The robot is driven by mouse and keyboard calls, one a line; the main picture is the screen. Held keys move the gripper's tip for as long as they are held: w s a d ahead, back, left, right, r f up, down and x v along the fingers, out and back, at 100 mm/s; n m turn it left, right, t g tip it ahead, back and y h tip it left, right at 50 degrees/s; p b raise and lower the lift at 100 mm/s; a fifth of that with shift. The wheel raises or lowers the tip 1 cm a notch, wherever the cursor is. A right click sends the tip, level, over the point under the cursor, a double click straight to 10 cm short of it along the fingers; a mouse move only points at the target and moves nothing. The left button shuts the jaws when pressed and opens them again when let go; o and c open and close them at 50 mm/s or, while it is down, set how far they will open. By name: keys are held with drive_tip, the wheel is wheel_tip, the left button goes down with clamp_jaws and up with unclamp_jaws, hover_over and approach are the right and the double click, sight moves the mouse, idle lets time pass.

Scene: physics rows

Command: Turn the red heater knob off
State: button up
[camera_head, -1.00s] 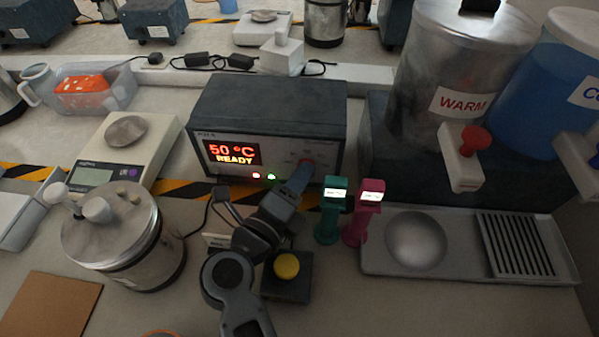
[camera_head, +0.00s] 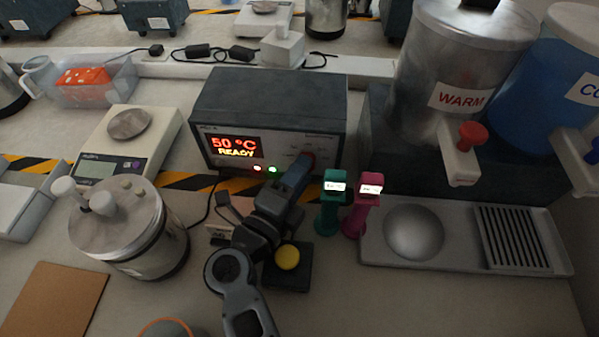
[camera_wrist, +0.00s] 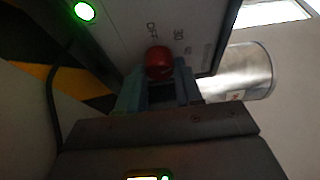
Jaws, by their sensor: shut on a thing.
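The heater unit (camera_head: 268,100) is a dark box with a pale front panel. Its display (camera_head: 234,147) reads "50 °C READY", with a red and a green light below it. The red heater knob (camera_wrist: 159,62) sits on the panel between my gripper's fingertips, near the printed marks "OFF" and "30" in the wrist view. In the head view only a bit of the red knob (camera_head: 308,158) shows past my gripper (camera_head: 304,168). My gripper (camera_wrist: 159,78) is shut on the knob. The knob's pointer direction cannot be made out.
A teal device (camera_head: 331,205) and a pink device (camera_head: 364,208) stand close right of my gripper. A yellow button (camera_head: 287,258) on a dark base is beside my arm. A steel pot (camera_head: 125,225) and a scale (camera_head: 133,150) are at left; a WARM urn (camera_head: 425,90) is at right.

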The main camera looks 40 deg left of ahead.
drive_tip(key=o, duration=1)
drive_tip(key=shift+o, duration=0.2)
